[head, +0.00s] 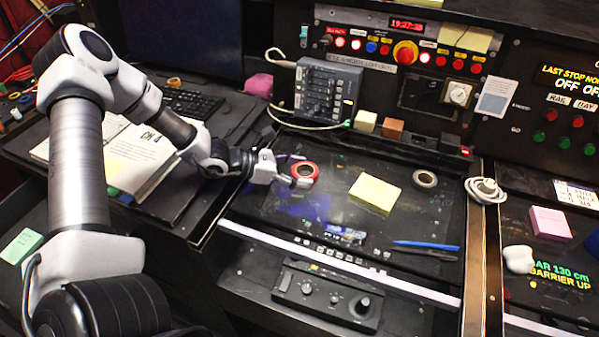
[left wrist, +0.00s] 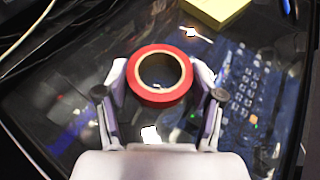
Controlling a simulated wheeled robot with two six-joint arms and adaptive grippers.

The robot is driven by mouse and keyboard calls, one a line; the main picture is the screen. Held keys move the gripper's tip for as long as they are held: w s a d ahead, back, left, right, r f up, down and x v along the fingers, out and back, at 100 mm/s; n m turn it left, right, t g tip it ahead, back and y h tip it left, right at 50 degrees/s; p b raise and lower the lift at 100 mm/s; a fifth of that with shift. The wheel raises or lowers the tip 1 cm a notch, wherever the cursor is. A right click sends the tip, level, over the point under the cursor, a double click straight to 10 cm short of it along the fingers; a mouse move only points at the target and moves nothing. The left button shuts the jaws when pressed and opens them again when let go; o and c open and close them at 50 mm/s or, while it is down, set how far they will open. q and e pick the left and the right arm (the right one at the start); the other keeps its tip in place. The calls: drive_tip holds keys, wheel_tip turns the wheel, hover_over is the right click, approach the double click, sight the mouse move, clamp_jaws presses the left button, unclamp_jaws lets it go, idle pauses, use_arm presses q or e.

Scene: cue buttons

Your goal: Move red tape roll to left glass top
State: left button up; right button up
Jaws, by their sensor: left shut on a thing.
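The red tape roll (head: 305,171) is at the left part of the dark glass top (head: 250,208) in the head view. My left gripper (head: 292,172) has its fingers on either side of the roll and is shut on it. In the left wrist view the roll (left wrist: 159,76) lies flat-side up between the two fingertips (left wrist: 160,84), with its hole open to the camera. Whether the roll touches the glass or is slightly above it, I cannot tell. My right gripper is not in view.
A yellow note pad (head: 375,191) and a grey tape roll (head: 425,179) lie to the right on the glass. A blue pen (head: 426,245) and a marker (head: 346,233) lie nearer the front. A grey mixer box (head: 328,92) stands behind, with a cable.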

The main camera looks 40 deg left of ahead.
use_arm(q)
drive_tip(key=shift+s+f+b, duration=0.1)
drive_tip(key=shift+f+b, duration=0.1)
drive_tip(key=shift+b, duration=0.15)
drive_tip(key=o, duration=1.1)
